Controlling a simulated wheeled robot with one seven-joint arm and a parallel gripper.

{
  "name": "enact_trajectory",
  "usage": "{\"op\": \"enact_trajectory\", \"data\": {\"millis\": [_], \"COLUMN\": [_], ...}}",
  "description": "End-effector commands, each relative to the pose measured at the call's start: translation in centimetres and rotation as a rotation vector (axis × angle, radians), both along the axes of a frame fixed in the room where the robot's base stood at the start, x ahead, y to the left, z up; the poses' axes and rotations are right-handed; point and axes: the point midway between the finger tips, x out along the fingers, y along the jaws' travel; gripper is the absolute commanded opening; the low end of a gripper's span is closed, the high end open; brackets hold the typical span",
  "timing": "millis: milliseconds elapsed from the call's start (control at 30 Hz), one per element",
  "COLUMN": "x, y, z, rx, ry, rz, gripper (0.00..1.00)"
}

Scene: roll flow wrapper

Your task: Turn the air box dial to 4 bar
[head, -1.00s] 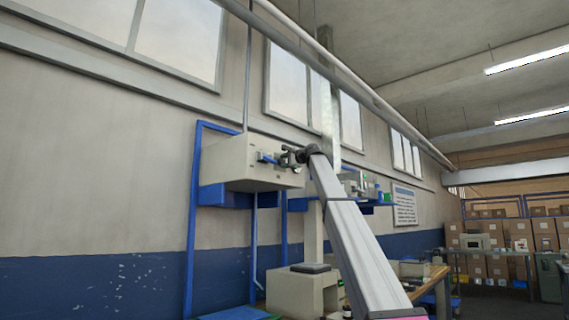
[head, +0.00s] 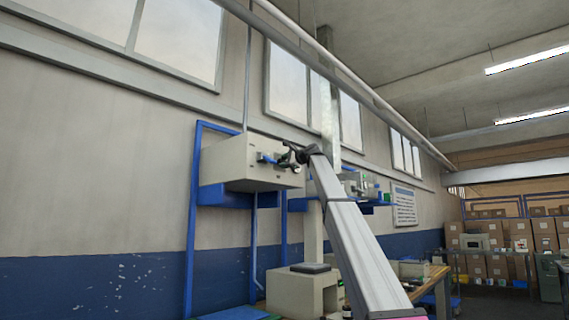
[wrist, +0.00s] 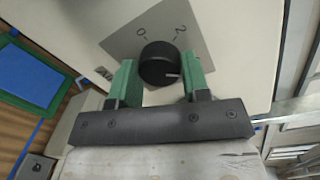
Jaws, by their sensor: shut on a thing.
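The air box (head: 243,165) is a beige box on a blue wall frame, left of centre in the head view. The dial (wrist: 159,63) is a round black knob on a grey scale plate (wrist: 190,25) in the wrist view. The marks 0 and 2 show on the plate; the rest of the scale is hidden or unreadable. A pale pointer line on the knob points to the right, not at either visible mark. My gripper (wrist: 159,78) has its green fingers on both sides of the knob, shut on it. In the head view my gripper (head: 286,158) is at the box's right side.
A blue fitting (head: 266,158) sticks out of the box near my gripper. A beige machine (head: 300,290) stands below the box. A workbench (head: 432,280) is at the right, with shelves of cardboard boxes (head: 500,265) behind.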

Motion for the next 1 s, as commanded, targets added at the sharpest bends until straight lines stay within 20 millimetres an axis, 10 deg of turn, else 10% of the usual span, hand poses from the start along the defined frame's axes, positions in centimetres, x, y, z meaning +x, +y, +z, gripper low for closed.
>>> {"op": "enact_trajectory", "data": {"millis": [33, 67, 133, 633, 1000], "x": [0.0, 0.0, 0.0, -0.7, -4.4], "y": [-0.1, -0.1, -0.1, -0.9, -5.9], "z": [-0.2, -0.2, -0.2, 0.0, 0.2], "rx": [-0.003, -0.003, -0.003, -0.001, -0.002], "ry": [0.001, 0.001, 0.001, -0.001, 0.0], "rz": [-0.001, -0.001, -0.001, -0.001, -0.001], "gripper": [0.19, 0.46, 0.68, 0.68, 0.68]}}
